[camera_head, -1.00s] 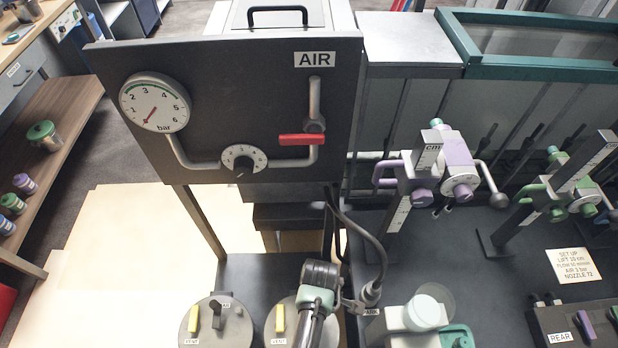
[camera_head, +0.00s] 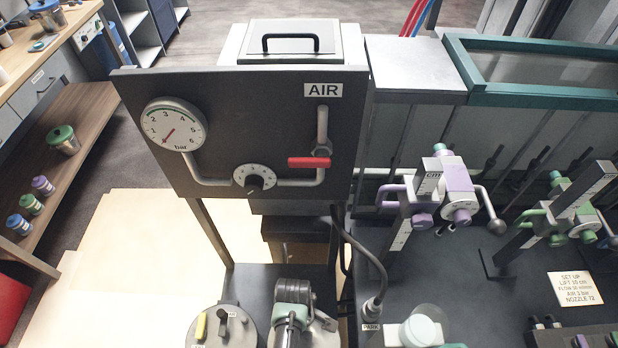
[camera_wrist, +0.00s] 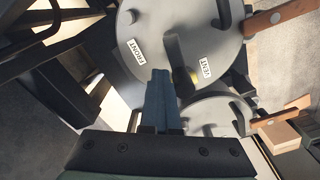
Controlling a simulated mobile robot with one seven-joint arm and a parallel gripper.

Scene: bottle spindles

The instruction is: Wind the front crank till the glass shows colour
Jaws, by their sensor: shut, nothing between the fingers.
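My gripper's closed fingers (camera_wrist: 160,95) show in the wrist view, empty, over a grey round lid (camera_wrist: 175,40) labelled FRONT and VENT. In the head view my wrist covers most of the right-hand lid, and the fingertips are hidden. To the right, a purple clamp stand (camera_head: 460,190) carries a crank with a ball end (camera_head: 495,226). A green stand (camera_head: 560,210) is further right. I cannot tell which crank is the front one. No coloured glass is evident.
The AIR panel (camera_head: 230,90) with gauge (camera_head: 174,125), dial (camera_head: 254,178) and red handle (camera_head: 309,162) stands behind the lids. Another lid (camera_head: 222,328) with a yellow lever is left of my wrist. A pale cup (camera_head: 420,328) and black hose (camera_head: 370,255) are close on the right.

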